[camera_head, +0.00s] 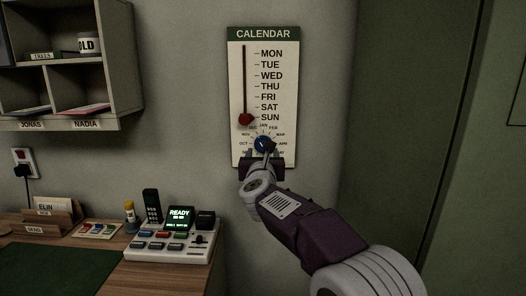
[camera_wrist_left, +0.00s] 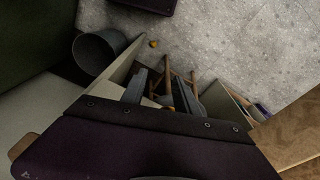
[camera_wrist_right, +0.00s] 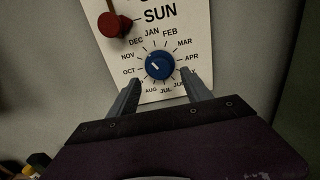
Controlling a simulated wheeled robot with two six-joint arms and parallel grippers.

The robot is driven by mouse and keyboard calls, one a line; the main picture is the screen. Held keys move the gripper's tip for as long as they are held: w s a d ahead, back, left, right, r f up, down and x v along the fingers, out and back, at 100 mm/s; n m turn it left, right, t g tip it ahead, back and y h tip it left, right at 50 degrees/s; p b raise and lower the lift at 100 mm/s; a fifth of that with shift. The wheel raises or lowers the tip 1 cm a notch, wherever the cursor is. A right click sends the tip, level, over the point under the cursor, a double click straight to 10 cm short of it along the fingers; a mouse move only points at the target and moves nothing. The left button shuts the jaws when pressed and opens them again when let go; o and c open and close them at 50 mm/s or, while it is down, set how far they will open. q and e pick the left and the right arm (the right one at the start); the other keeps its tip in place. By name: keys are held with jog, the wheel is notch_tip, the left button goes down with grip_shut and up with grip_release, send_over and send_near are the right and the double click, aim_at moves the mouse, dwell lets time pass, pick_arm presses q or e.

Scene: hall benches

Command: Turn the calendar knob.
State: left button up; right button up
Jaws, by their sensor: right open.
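The white calendar panel (camera_head: 285,140) hangs upright on the wall. Its blue knob (camera_head: 262,143) sits low on it, inside a ring of month names. In the right wrist view the knob (camera_wrist_right: 160,66) has a white mark on its left side, roughly toward OCT or NOV; the exact month is hard to tell. My right gripper (camera_wrist_right: 161,78) is open, its two fingers apart just below and to either side of the knob; I cannot tell whether they touch it. It partly covers the panel's lower edge in the head view. My left gripper (camera_wrist_left: 162,88) is open and empty, away from the panel.
A red slider (camera_head: 245,119) stands at SUN on the panel, just up-left of the knob. A cubby shelf (camera_head: 110,118) hangs to the left. A desk below holds a button console (camera_head: 150,247). The left wrist view shows a bin (camera_wrist_left: 97,52) on the floor.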

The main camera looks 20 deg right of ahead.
aim_at(260, 141)
jog(key=x, duration=0.4)
jog(key=shift+w+p, duration=0.2)
jog(key=shift+p, duration=0.2)
grip_shut()
jog(key=shift+n, duration=0.3)
jog(key=shift+s+d+r+n+p, duration=0.1)
jog(key=shift+n+p, duration=2.4)
jog(key=shift+n, duration=3.25)
jog(key=shift+r+n+p, duration=0.1)
jog(key=shift+n+p, duration=2.4)
jog(key=shift+n, duration=3.25)
jog(key=shift+f, duration=0.1)
